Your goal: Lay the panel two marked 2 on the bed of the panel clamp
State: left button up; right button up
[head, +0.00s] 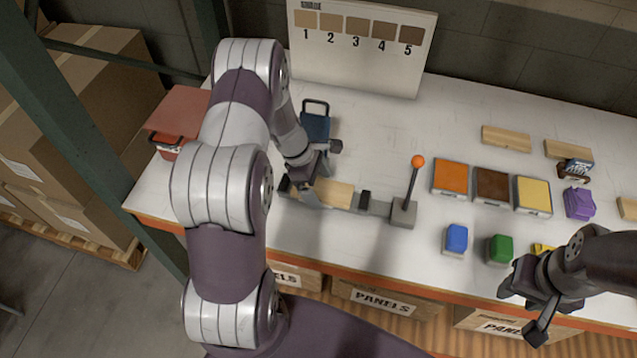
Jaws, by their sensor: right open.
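A light wooden panel (336,193) lies at the bed of the panel clamp (403,213), between its dark end blocks. No number can be read on it, so I cannot tell whether it is panel two. The clamp has an upright lever with an orange knob (417,161). My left gripper (307,187) points down at the panel's left end; its fingertips are partly hidden, and I cannot tell whether they grip the panel. My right gripper (527,302) is open and empty over the front right edge of the table.
Light wooden panels (506,138) lie at the back right. Orange, brown and yellow pads (492,187) stand right of the lever, with blue and green blocks (457,239) in front. A chart numbered 1 to 5 (362,45) stands behind. A blue handled container (316,122) is behind the clamp.

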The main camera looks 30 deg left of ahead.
pick_arm(q)
jog(key=shift+r, duration=0.1)
jog(key=b+v, duration=0.2)
jog(key=v, duration=0.9)
jog(key=s+d+r+m+y, duration=0.4)
jog(key=s+d+m, duration=0.8)
jog(key=m, duration=0.8)
jog(key=shift+s+r+m, duration=0.25)
jog(key=shift+s+m, duration=0.15)
jog(key=shift+s, duration=0.05)
jog(key=shift+w, duration=0.15)
jog(key=shift+d, duration=0.1)
